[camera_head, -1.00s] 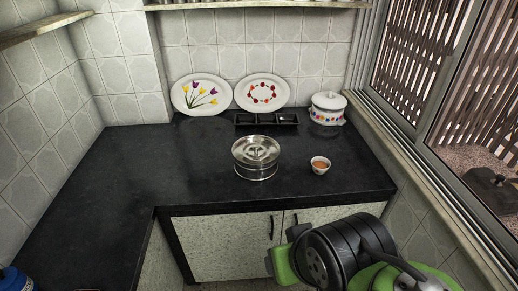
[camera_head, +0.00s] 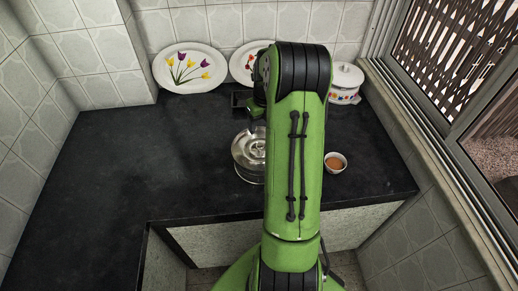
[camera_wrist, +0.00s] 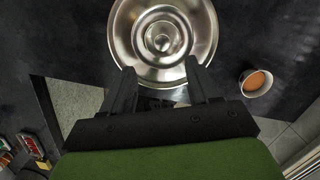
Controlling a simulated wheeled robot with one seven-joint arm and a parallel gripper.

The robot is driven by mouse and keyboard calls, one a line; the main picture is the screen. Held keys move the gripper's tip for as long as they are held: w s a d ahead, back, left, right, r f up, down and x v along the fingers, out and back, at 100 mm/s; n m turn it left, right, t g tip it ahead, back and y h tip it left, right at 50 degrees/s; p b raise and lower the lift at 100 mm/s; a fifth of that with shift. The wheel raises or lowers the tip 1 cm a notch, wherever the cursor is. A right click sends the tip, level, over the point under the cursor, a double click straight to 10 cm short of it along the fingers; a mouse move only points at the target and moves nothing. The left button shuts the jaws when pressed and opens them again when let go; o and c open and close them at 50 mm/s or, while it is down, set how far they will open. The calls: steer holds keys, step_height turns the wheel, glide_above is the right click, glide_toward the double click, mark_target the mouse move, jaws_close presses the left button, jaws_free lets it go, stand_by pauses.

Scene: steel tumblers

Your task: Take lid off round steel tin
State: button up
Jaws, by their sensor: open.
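The round steel tin (camera_head: 244,168) stands on the dark counter, its right part hidden behind my arm in the head view. Its lid (camera_wrist: 122,22), with concentric rings and a small round knob (camera_wrist: 160,38) in the middle, fills the top of the wrist view. The lid appears to be on the tin. My gripper (camera_wrist: 159,72) shows in the wrist view with its two fingers apart and nothing between them. The fingertips overlap the lid's near rim in the picture, short of the knob. I cannot tell the height gap. My arm hides the gripper's fingers in the head view.
A small bowl with orange-brown contents (camera_head: 335,162) stands right of the tin. The left counter (camera_head: 110,165) is clear.

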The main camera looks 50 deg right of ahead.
mark_target(260, 145)
steer(key=f, duration=1)
steer(key=shift+w+d+f, duration=0.3)
steer(key=shift+w+f, duration=0.05)
steer(key=shift+w, duration=0.05)
steer(key=shift+w+f, duration=0.1)
steer(key=shift+f, duration=0.15)
steer(key=shift+r, duration=0.1)
jaws_close()
